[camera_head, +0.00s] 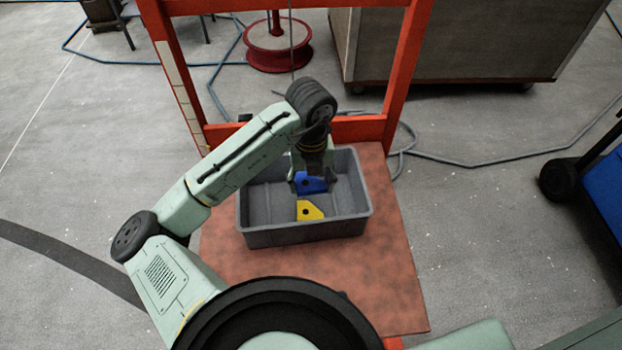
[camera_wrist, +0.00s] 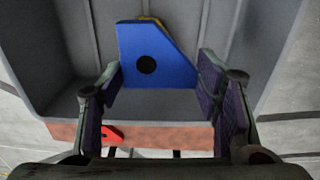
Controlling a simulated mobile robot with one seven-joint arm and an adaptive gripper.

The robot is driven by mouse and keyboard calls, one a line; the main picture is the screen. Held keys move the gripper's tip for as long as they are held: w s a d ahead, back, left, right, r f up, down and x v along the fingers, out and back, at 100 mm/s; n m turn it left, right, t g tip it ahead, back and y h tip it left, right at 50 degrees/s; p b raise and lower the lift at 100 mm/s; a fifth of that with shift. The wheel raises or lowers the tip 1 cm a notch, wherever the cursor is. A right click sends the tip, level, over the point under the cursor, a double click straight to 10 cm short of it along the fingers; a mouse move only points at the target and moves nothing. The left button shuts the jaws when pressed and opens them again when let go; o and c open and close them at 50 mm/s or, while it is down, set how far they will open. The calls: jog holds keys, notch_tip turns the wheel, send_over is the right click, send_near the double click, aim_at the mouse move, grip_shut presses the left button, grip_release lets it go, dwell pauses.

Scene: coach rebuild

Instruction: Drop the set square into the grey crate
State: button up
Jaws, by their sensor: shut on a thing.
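The blue set square (camera_head: 312,183), a flat plate with a slanted corner and a dark round hole, is between the fingers of my gripper (camera_head: 311,186). My gripper is shut on it, over the inside of the grey crate (camera_head: 305,235). In the wrist view the blue set square (camera_wrist: 158,58) spans the gap between the two fingers, with the crate (camera_wrist: 35,55) around and behind it. I cannot tell exactly how high it is above the crate floor.
A yellow plate with a hole (camera_head: 309,211) is in the crate, mostly hidden behind the blue one in the wrist view. The crate stands on a reddish board (camera_head: 395,290) before an orange frame (camera_head: 400,75). A small red thing (camera_wrist: 112,133) shows beyond the crate.

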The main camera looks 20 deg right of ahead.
aim_at(311, 185)
jog(key=o, duration=1.3)
notch_tip(311, 185, up, 12)
jog(key=shift+r, duration=0.1)
